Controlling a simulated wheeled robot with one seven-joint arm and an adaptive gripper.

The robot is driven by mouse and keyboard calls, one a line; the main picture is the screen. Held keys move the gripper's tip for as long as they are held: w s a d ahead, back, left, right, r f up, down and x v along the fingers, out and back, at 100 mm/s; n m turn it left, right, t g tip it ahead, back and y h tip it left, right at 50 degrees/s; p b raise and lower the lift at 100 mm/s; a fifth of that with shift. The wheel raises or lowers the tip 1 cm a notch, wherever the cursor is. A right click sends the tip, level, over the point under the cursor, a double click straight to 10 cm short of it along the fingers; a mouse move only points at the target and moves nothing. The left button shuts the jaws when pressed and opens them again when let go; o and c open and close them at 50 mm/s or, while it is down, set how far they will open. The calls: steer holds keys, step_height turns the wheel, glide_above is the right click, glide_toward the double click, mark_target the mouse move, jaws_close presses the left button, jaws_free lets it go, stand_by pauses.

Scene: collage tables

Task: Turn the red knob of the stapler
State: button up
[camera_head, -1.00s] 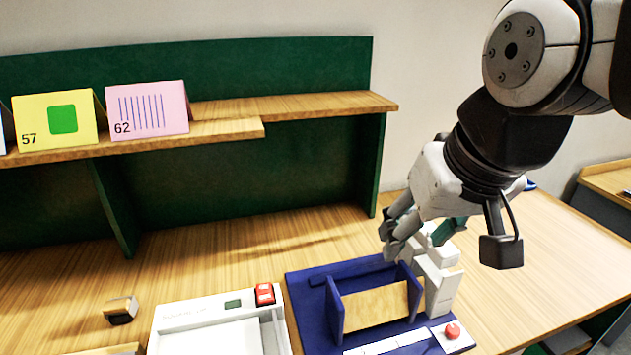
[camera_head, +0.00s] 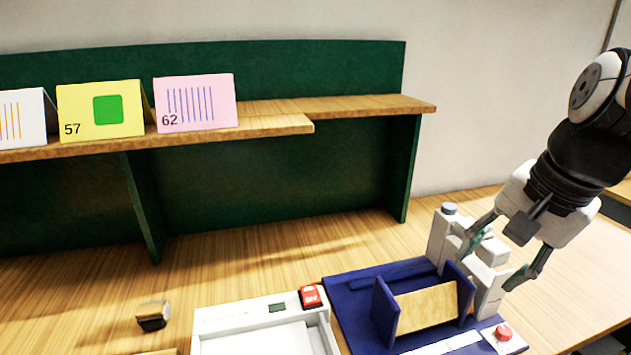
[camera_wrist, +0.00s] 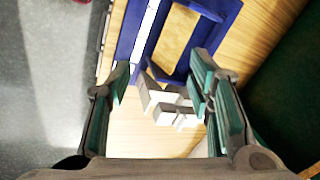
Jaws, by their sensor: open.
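The stapler has a blue base (camera_head: 350,300) with a wood-topped cradle and a white body (camera_head: 488,295) at its right end. Its red knob (camera_head: 504,332) sits on a white block at the front right corner. My gripper (camera_head: 490,262) is open, with its fingers apart above and beside the white body, behind the knob. In the wrist view, my gripper (camera_wrist: 162,80) has green-padded fingers to either side of the white body (camera_wrist: 165,105), with the blue base (camera_wrist: 217,8) beyond. I cannot make out the red knob for certain in the wrist view.
A white device (camera_head: 255,310) with a red switch (camera_head: 311,297) stands left of the stapler. A small block (camera_head: 153,315) lies further left. Numbered cards (camera_head: 195,103) stand on the shelf (camera_head: 370,106) behind. The table right of the stapler is clear.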

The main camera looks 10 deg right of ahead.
steer(key=w+d+f+m+y+b, duration=0.1)
steer(key=w+d+f+m+b, duration=0.25)
steer(key=d+f+m, duration=0.75)
steer(key=m+y+b, duration=0.1)
steer(key=m+b, duration=0.2)
steer(key=m, duration=0.3)
glide_toward(506, 331)
steer(key=b+x, duration=0.1)
steer(key=x, duration=0.7)
steer(key=shift+f, duration=0.25)
jaws_close()
